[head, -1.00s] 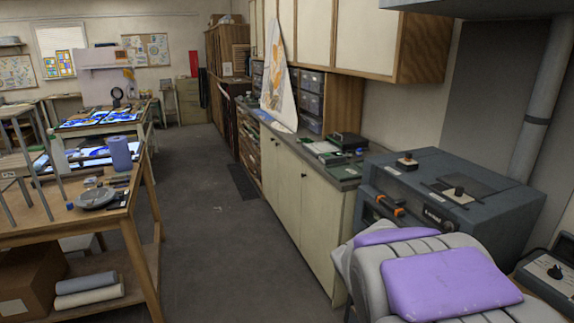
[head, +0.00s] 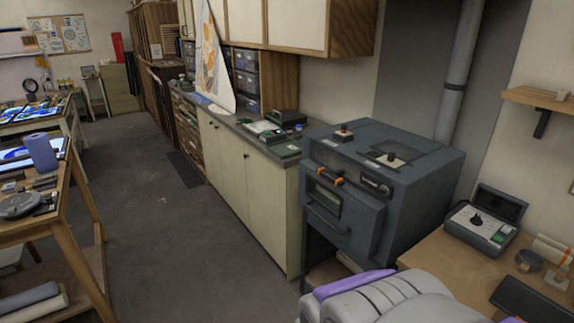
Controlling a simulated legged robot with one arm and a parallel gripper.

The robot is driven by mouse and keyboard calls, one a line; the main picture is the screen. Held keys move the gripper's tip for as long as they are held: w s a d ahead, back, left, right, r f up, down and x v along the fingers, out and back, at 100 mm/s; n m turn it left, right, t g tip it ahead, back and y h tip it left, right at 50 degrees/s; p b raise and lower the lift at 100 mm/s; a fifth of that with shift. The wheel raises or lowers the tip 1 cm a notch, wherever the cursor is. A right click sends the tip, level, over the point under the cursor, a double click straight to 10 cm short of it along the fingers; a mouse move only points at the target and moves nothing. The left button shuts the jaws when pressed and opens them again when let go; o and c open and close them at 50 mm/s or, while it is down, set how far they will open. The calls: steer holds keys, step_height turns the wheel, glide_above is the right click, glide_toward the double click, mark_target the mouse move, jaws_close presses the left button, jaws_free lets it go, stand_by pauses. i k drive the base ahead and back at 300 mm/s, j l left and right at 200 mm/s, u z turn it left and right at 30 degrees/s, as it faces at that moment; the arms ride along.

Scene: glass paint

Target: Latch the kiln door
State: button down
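The kiln (head: 415,185) is a dark blue-grey box on a stand, right of centre in the head view. Its front door (head: 343,212) faces left toward the aisle and has a small window and a bar handle (head: 325,221). The door looks closed or nearly so; I cannot tell whether it is latched. An orange-tipped lever (head: 330,178) sits above the window and may be the latch. My arm's grey and purple casing shows at the bottom right, below the kiln. My gripper is not in view.
A long counter with cream cupboards (head: 247,185) runs back from the kiln. A wooden bench (head: 440,268) with a control box (head: 482,222) stands at the right. A work table (head: 62,205) is at the left. The grey floor (head: 150,250) between is clear.

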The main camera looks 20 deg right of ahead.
mark_target(337, 181)
steer(key=i+l+z, duration=0.2)
steer(key=i+z, duration=0.15)
steer(key=i+l+z, duration=0.1)
steer(key=i+z, duration=0.2)
steer(key=i, duration=0.2)
